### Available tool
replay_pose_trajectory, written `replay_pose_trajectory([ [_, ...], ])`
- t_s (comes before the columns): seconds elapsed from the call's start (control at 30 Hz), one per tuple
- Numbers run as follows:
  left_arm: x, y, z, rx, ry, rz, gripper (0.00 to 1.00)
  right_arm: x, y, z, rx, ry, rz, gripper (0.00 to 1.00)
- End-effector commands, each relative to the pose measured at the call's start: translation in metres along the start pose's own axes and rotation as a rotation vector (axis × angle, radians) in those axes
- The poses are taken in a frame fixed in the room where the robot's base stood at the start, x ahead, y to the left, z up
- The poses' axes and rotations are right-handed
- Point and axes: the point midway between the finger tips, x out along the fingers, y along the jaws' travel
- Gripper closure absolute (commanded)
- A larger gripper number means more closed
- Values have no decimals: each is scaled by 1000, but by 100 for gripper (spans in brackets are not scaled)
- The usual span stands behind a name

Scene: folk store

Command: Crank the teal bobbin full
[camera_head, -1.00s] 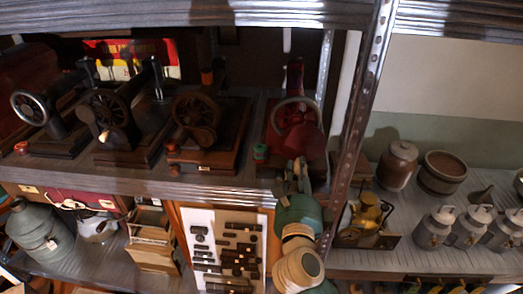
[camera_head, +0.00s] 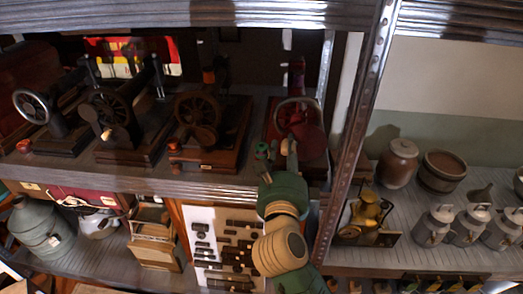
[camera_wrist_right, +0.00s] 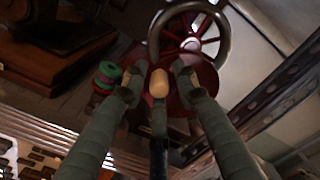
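The red hand-cranked machine (camera_head: 301,128) stands on the shelf by the metal post, with its large spoked wheel (camera_wrist_right: 191,40) upright. A pale wooden crank knob (camera_wrist_right: 159,83) shows in front of its red disc (camera_wrist_right: 184,94). My right gripper (camera_head: 287,158) is raised in front of this machine. In the wrist view the right gripper (camera_wrist_right: 157,77) is open, one finger on each side of the knob, with gaps visible. A teal-green bobbin (camera_head: 262,150) stands left of the gripper at the shelf edge; the wrist view shows a green and red spool (camera_wrist_right: 107,77) there. My left gripper is out of view.
Several dark machines (camera_head: 113,125) on wooden bases stand to the left on the same shelf. The metal post (camera_head: 357,130) rises close right of my gripper. Below are a tool board (camera_head: 193,220) and a brass machine (camera_head: 365,213).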

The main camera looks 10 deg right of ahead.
Motion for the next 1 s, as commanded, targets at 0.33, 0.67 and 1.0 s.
replay_pose_trajectory([
  [0.33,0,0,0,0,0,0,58,0,0,-1,0,2,-1,58],
  [0.67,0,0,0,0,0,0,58,-9,0,0,0,1,1,58],
  [1.0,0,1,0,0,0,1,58,-36,0,-1,0,2,1,58],
])
